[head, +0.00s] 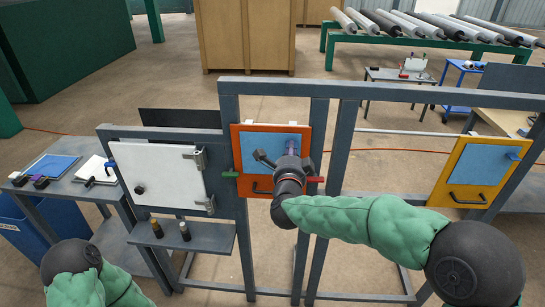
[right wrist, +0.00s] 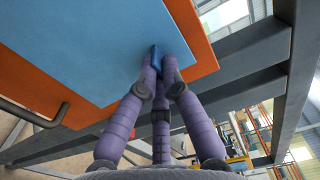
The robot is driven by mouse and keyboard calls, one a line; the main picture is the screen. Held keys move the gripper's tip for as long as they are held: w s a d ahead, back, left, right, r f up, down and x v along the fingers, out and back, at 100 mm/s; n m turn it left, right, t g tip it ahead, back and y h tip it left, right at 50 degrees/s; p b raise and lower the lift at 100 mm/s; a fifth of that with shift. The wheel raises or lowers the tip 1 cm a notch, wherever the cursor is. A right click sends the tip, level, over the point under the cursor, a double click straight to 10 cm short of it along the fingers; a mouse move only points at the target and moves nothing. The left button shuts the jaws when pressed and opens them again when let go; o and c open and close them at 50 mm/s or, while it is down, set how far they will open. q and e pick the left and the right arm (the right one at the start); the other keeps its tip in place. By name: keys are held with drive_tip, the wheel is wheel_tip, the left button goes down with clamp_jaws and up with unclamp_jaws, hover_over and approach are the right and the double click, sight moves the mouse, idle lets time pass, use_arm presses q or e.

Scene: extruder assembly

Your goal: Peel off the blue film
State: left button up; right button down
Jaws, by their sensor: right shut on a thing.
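The blue film (head: 258,143) lies on an orange panel (head: 236,160) in the grey frame, and looks flat against it. In the right wrist view the film (right wrist: 90,40) fills the upper left, over the orange panel (right wrist: 190,30). A small darker blue tab (right wrist: 153,55) stands out at the film's edge. My right gripper (right wrist: 162,64) is shut on this tab. In the head view my right gripper (head: 293,148) is at the panel's right side, and its wrist hides part of the panel's lower right. My left gripper is out of view; only part of my left arm shows.
A dark handle (head: 262,190) sits low on the orange panel. A green lever (head: 230,174) and a red lever (head: 314,180) flank it. A white door (head: 155,175) is at left. A yellow panel (head: 458,197) with blue film stands at right. Grey posts (head: 348,150) border the opening.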

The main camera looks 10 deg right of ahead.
drive_tip(key=shift+s+r, duration=0.1)
drive_tip(key=shift+s, duration=0.05)
drive_tip(key=v, duration=0.8)
drive_tip(key=shift+b, duration=0.3)
idle(0.4)
